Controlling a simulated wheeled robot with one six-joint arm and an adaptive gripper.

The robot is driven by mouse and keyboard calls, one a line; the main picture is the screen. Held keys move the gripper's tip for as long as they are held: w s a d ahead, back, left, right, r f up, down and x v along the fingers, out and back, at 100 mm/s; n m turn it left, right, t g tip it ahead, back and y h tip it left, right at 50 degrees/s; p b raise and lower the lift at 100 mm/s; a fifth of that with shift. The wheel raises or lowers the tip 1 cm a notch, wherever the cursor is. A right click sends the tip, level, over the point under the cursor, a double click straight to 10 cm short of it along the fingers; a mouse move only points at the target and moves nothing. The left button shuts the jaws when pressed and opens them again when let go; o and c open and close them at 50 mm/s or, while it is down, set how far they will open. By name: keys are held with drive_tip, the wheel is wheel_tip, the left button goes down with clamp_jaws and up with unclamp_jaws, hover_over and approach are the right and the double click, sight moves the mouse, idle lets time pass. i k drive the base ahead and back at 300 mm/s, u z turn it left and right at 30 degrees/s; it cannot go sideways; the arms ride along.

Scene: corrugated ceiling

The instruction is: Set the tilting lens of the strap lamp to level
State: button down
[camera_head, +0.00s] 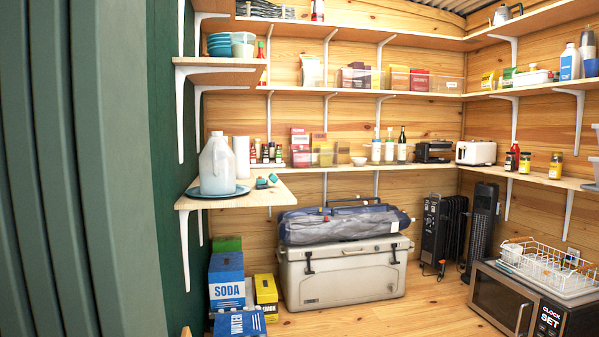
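I cannot clearly make out the strap lamp or its lens. A small dark and teal item (262,183) lies near the right end of the low left shelf (238,202), with a small teal piece (273,178) beside it. Either could be part of the lamp, but they are too small to tell, and no lens angle can be read. My gripper is not in view.
Below are soda and water boxes (227,285) and a cooler (345,276) with a rolled bag (340,224) on top. A microwave (500,300) stands right. Some floor is clear.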

sight(271, 177)
drive_tip(key=z, duration=0.7)
drive_tip(key=i, duration=2.8)
drive_tip(key=u, duration=1)
drive_tip(key=i, duration=0.25)
drive_tip(key=u, duration=0.1)
